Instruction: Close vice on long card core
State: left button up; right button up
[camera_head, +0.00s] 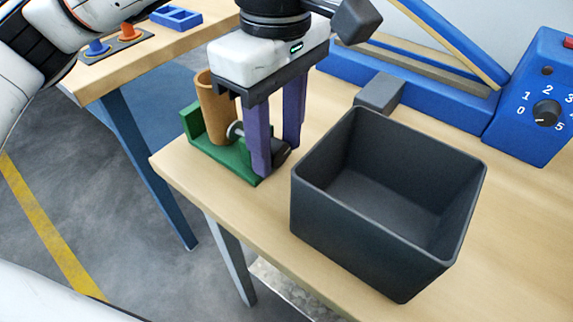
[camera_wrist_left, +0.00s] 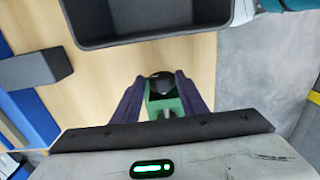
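The green vice (camera_head: 245,156) stands near the table's front left corner. It also shows in the left wrist view (camera_wrist_left: 158,103) between my fingers. The brown card core (camera_head: 212,106) stands upright in the vice, beside its round metal clamp part (camera_head: 235,131). The vice's black handle (camera_head: 279,153) is on the right side of the vice and also shows in the left wrist view (camera_wrist_left: 162,84). My left gripper (camera_head: 276,155) points down, with its purple fingers apart on either side of the handle. Firm contact with the handle cannot be made out. My right gripper is out of view.
A dark open bin (camera_head: 385,210) stands just right of the gripper and looks empty. Behind it are a grey block (camera_head: 379,93) and a blue machine with a dial (camera_head: 530,100). Another table (camera_head: 175,43) at the upper left holds small blue and orange parts.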

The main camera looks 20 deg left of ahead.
pick_arm(q)
jog(key=shift+f+b, duration=0.3)
jog(key=shift+b, duration=0.3)
jog(key=shift+s+f+t+b, duration=0.15)
jog(key=shift+t+b, duration=0.35)
jog(key=shift+b, duration=0.55)
jog(key=shift+a+t+h+b, duration=0.1)
jog(key=shift+t+h+b, duration=0.3)
jog(key=shift+b, duration=0.5)
jog(key=shift+s+r+t+b, duration=0.2)
jog(key=shift+t+b, duration=0.4)
jog(key=shift+b, duration=0.3)
jog(key=shift+r, duration=0.3)
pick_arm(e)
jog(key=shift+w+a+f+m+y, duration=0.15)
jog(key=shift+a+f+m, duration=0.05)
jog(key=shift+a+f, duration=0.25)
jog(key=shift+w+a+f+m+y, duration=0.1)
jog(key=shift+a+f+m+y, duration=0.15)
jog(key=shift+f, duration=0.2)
